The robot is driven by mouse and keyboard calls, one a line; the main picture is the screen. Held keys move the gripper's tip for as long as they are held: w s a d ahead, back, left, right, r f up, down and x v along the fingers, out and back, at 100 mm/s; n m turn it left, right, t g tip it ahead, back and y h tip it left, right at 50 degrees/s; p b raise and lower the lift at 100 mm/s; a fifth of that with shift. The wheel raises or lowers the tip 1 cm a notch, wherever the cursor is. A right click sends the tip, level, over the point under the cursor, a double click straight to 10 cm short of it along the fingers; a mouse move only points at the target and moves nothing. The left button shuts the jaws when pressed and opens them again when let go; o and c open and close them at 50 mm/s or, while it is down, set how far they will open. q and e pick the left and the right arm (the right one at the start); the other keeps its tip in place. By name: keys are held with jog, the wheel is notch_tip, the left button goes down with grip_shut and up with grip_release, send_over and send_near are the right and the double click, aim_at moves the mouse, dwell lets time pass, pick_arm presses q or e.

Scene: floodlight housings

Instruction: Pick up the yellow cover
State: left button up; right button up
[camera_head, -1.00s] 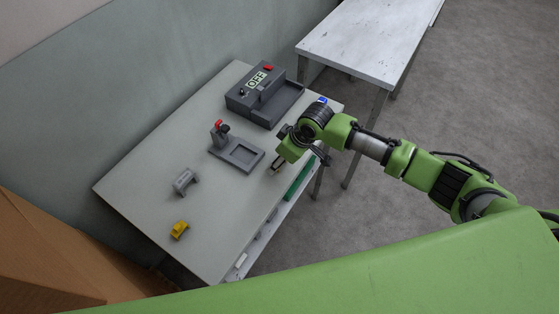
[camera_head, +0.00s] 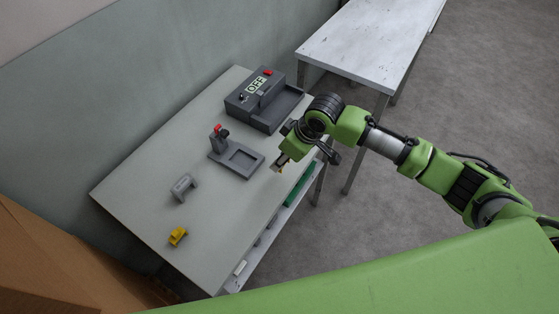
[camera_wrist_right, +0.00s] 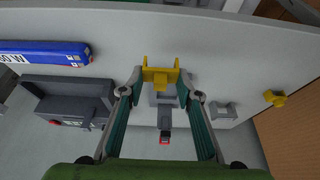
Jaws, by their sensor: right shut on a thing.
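My right gripper (camera_head: 279,164) is over the front edge of the grey table (camera_head: 150,200) in the head view. In the right wrist view its fingertips (camera_wrist_right: 160,82) are shut on a yellow cover (camera_wrist_right: 160,72), a bracket-like piece with two raised ends. The held cover is hard to make out in the head view. A second yellow piece (camera_head: 178,236) lies near the table's left front; it also shows at the right of the wrist view (camera_wrist_right: 275,98). My left gripper is in neither view.
A grey fixture with a red-tipped clamp (camera_head: 237,157), a dark grey box reading OFF (camera_head: 255,95) and a grey bracket (camera_head: 183,187) stand on the table. A blue box (camera_wrist_right: 45,52) shows in the wrist view. A white table (camera_head: 365,40) stands behind.

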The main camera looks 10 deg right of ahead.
jog(key=s+d+r+b, duration=0.1)
jog(key=s+d+r, duration=0.2)
jog(key=s+r, duration=0.4)
jog(key=shift+s+r+b, duration=0.4)
jog(key=shift+s, duration=2)
jog(key=shift+d+f, duration=0.1)
